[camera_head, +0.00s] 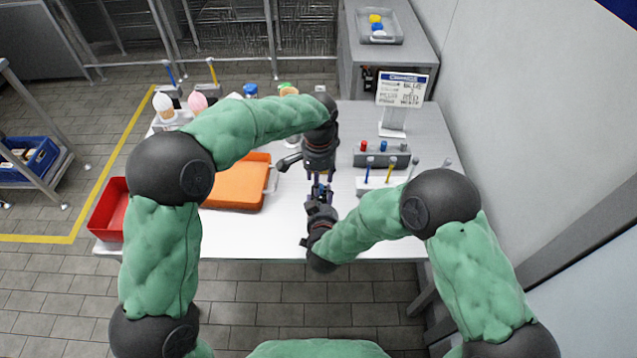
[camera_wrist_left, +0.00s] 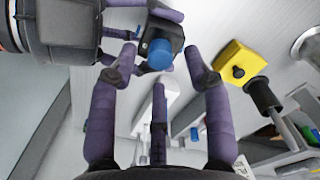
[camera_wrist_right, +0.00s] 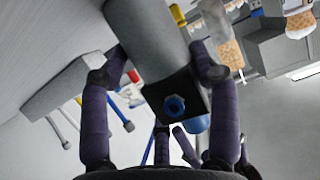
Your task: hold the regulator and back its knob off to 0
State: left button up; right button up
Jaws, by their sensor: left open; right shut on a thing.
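The regulator is a dark block (camera_wrist_left: 163,27) with a round blue knob (camera_wrist_left: 159,54). My right gripper (camera_head: 321,203) is shut on its body and holds it above the table's front part. In the right wrist view the dark body (camera_wrist_right: 165,92) sits between the purple fingers, with a blue-ringed port facing the camera and part of the blue knob (camera_wrist_right: 196,124) showing below. My left gripper (camera_head: 320,181) points down from above. Its fingers are open on either side of the knob, with gaps visible in the left wrist view. The knob's scale is not readable.
An orange tray (camera_head: 240,190) and a red bin (camera_head: 108,212) lie to the left. A grey block (camera_head: 382,158) with coloured knobs, a white rack (camera_head: 380,185) and a sign (camera_head: 402,90) stand to the right. A yellow block (camera_wrist_left: 240,62) shows in the left wrist view.

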pick_arm(q)
notch_tip(320, 180, up, 10)
jog(key=shift+f, duration=0.15)
dwell(0.3)
jog(key=shift+c, duration=1.4)
notch_tip(320, 180, down, 12)
jog(key=n, duration=0.8)
jog(key=shift+f, duration=0.1)
grip_shut()
